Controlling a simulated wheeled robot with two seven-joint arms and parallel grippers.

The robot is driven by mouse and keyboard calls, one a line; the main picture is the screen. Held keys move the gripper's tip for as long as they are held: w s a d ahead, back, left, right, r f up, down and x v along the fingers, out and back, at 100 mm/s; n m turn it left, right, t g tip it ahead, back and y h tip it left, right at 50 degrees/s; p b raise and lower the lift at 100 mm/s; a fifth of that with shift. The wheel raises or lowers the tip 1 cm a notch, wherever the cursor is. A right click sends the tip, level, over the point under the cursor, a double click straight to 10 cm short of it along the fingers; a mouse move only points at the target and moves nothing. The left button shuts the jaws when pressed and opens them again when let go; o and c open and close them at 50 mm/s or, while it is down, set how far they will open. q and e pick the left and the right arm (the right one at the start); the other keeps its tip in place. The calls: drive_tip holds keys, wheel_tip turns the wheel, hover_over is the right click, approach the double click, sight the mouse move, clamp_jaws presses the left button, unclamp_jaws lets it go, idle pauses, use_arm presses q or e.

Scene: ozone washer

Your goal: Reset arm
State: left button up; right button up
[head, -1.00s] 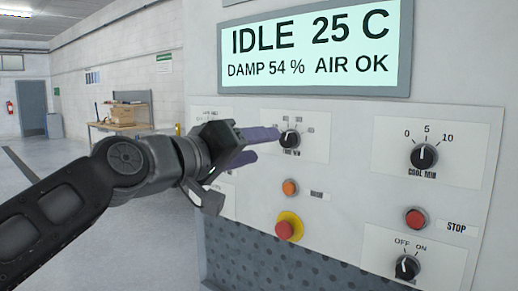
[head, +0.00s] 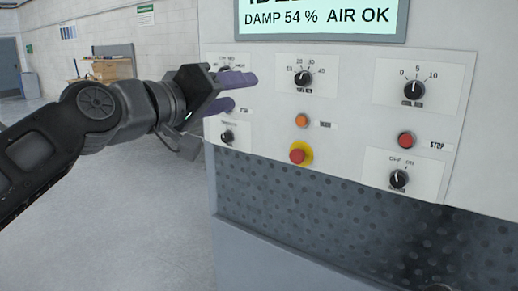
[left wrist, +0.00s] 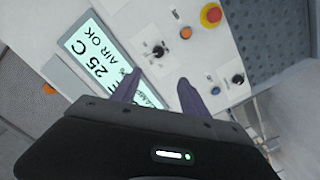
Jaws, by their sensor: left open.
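My left gripper (head: 241,90) is open, with two purple fingers apart and nothing between them. In the head view it is in front of the left part of the washer's control panel (head: 345,120), partly covering the upper-left knob and its plate. The middle knob (head: 304,78) with a number scale is to the right of the fingers, apart from them. In the left wrist view the open fingers (left wrist: 160,78) point towards the panel, and the middle knob (left wrist: 158,50) is beyond them. My right gripper is not seen.
The display (head: 322,17) reads DAMP 54 % AIR OK. A cooling knob (head: 414,89), red stop button (head: 406,140), on/off knob (head: 398,179), orange button (head: 301,121) and red emergency button (head: 300,153) are on the panel. Open floor (head: 130,220) lies left.

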use_arm(q)
drive_tip(key=w+f+y, duration=0.2)
drive_tip(key=w+f, duration=0.2)
drive_tip(key=f, duration=0.6)
drive_tip(key=w+f+y, duration=0.1)
drive_tip(key=w+f, duration=0.3)
drive_tip(key=f, duration=0.5)
wheel_tip(320, 180, down, 27)
drive_tip(key=g+y, duration=0.2)
drive_tip(key=g, duration=0.2)
drive_tip(key=s+f+g, duration=0.1)
drive_tip(key=s+f, duration=0.4)
drive_tip(key=f, duration=0.3)
drive_tip(key=s+a+f+g+y, duration=0.1)
drive_tip(key=s+f+g, duration=0.1)
drive_tip(key=s+f, duration=0.45)
drive_tip(key=s+f+g, duration=0.1)
drive_tip(key=s+f, duration=0.2)
drive_tip(key=f, duration=0.6)
drive_tip(key=s+a+f+g, duration=0.1)
drive_tip(key=s+f+g, duration=0.1)
drive_tip(key=s+f, duration=0.4)
drive_tip(key=s+a+f+g, duration=0.1)
drive_tip(key=s+f+g, duration=0.2)
drive_tip(key=s+f, duration=0.4)
drive_tip(key=s, duration=0.7)
drive_tip(key=shift+s+g, duration=0.3)
drive_tip(key=shift+s, duration=0.05)
drive_tip(key=shift+d, duration=0.1)
